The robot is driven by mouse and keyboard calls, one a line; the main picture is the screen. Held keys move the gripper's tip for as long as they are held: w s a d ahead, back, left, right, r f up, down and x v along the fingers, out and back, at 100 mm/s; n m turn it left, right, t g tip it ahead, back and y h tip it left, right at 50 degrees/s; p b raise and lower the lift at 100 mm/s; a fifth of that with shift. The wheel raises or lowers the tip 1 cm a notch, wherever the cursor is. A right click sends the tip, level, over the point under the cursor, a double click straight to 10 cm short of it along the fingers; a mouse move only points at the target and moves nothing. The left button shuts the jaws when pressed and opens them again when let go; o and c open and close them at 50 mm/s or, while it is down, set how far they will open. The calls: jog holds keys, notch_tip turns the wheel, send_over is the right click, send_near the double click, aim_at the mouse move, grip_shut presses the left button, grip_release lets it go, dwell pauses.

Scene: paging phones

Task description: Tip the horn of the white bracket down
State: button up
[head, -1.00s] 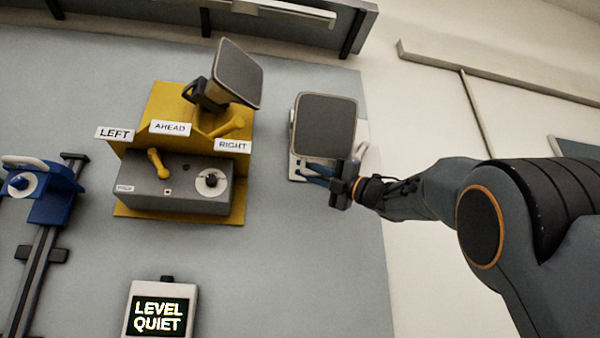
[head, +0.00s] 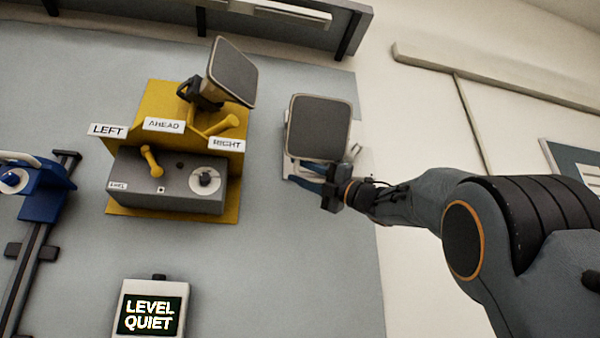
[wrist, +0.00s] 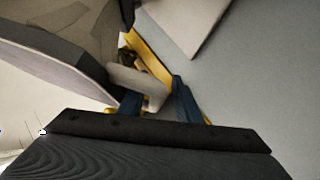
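The white bracket (head: 291,167) is on the grey panel's right side. Its square dark-faced horn (head: 319,127) faces out and covers most of the bracket. My gripper (head: 303,174) is just below the horn, with its two blue fingers pointing left across the bracket's lower part. In the wrist view the fingers (wrist: 157,101) stand apart, with a light grey part (wrist: 140,84) close between them. I cannot tell whether either finger touches it. The dark and pale shape at the upper left of the wrist view looks like the horn (wrist: 60,65).
A yellow bracket (head: 228,190) with another horn (head: 232,72), LEFT, AHEAD and RIGHT labels and a grey control box (head: 165,185) is to the left. A blue slider (head: 42,203) is at far left. A display (head: 150,312) reads LEVEL QUIET. A shelf (head: 280,25) runs above.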

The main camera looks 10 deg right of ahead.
aim_at(315, 177)
jog(key=shift+d, duration=0.1)
jog(key=b+v, duration=0.2)
jog(key=v, duration=0.5)
jog(key=shift+s+d+f, duration=0.2)
jog(key=shift+d, duration=0.05)
jog(key=shift+f, duration=0.1)
